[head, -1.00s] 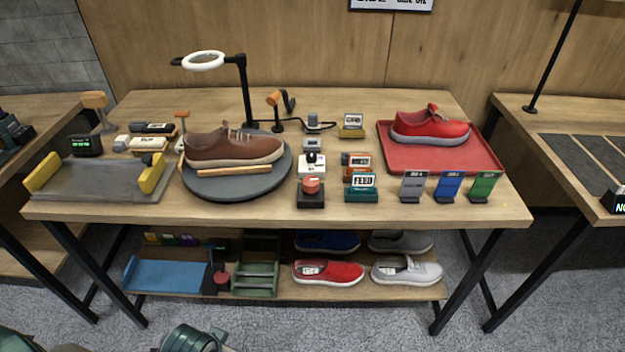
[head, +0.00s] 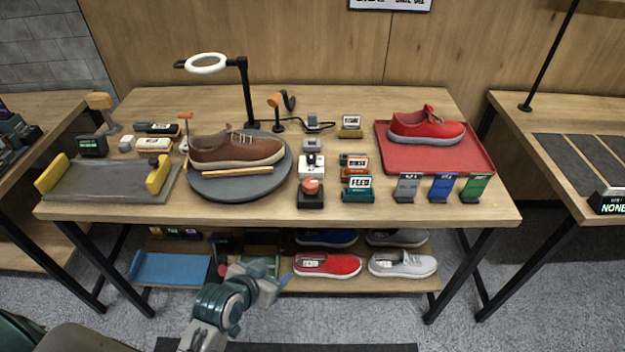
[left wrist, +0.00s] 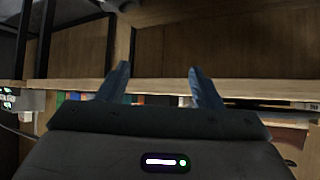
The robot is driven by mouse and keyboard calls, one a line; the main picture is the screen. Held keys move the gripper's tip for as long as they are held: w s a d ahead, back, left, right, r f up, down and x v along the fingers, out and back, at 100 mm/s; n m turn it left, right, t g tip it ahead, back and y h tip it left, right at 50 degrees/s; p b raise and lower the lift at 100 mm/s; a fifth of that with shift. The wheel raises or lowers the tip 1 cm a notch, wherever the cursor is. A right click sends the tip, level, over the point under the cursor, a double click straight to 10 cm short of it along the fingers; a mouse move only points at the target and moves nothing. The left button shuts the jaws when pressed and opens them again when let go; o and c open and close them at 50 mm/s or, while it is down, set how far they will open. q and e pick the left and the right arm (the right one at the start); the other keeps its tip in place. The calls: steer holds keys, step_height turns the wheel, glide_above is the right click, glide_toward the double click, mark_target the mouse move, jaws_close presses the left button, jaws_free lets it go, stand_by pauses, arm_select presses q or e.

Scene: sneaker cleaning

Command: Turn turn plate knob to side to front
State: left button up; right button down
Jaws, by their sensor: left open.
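I cannot tell for certain which is the plate's knob. My left gripper (head: 268,268) is open and empty, low in front of the table by the lower shelf. Its spread fingers (left wrist: 162,82) show in the left wrist view against a wooden edge. My right gripper is not visible.
A ring lamp (head: 206,64) hangs over the plate. Small sign blocks (head: 357,189) and coloured cards (head: 440,187) stand to the right. A red tray (head: 400,160) holds a red sneaker. The table's front edge (head: 270,222) lies above my left gripper.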

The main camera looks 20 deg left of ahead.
arm_select(q)
steer(key=w+d+r+t, duration=0.2)
steer(key=w+r+t, duration=0.15)
steer(key=w, duration=0.45)
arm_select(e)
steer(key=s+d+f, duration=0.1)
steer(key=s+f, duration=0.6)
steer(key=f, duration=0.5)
arm_select(q)
steer(key=n+t, duration=0.1)
steer(key=t, duration=0.4)
glide_toward(313, 179)
steer(key=shift+w+d+n+g+y+p, duration=0.1)
steer(key=shift+w+n+g+y+p, duration=0.2)
steer(key=shift+w+y, duration=0.1)
steer(key=w, duration=0.3)
steer(key=w+p, duration=0.1)
steer(key=w, duration=0.2)
steer(key=w+p, duration=0.1)
steer(key=w, duration=0.2)
steer(key=shift+w+d+f, duration=0.15)
steer(key=shift+w+d, duration=0.15)
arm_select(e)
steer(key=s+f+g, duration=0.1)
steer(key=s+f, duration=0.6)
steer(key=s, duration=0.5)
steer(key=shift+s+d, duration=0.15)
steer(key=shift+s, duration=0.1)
